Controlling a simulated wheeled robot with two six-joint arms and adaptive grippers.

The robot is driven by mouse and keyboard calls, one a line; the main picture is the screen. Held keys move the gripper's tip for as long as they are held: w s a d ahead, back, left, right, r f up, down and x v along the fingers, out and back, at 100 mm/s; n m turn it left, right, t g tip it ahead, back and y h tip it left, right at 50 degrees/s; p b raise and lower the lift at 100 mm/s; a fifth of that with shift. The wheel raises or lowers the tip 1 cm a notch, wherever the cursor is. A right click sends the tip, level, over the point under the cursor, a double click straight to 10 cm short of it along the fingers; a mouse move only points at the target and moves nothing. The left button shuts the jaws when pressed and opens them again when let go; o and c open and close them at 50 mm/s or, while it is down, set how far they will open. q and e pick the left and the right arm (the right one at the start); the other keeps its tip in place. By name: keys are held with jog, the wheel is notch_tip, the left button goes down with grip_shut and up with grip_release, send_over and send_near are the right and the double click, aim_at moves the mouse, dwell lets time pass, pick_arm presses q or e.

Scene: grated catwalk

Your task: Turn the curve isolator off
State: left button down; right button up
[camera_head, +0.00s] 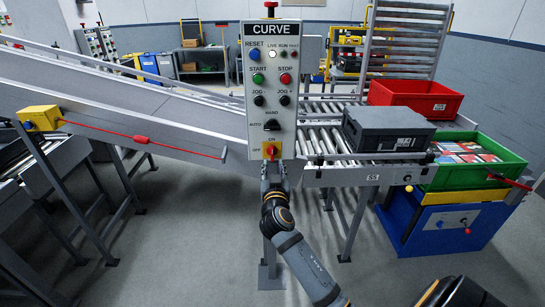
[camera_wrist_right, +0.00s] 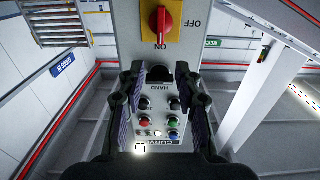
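The CURVE panel (camera_head: 270,85) is a grey upright control box on a post. Its isolator (camera_head: 270,151) is a red knob on a yellow plate at the bottom of the panel. It also shows at the top of the right wrist view (camera_wrist_right: 163,20), where the picture is upside down. The knob's handle is upright, in line with the ON label; OFF is to the side. My right gripper (camera_head: 273,173) is just below the isolator. My left gripper is out of view.
Above the isolator are a black selector (camera_head: 272,125) and several buttons. A sloping conveyor (camera_head: 130,95) runs left. Floor before the post is clear.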

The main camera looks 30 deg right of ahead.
aim_at(272, 150)
jog(key=p+x, duration=0.2)
jog(key=x, duration=0.8)
jog(key=shift+w+d+f, duration=0.1)
jog(key=shift+w, duration=0.2)
grip_shut()
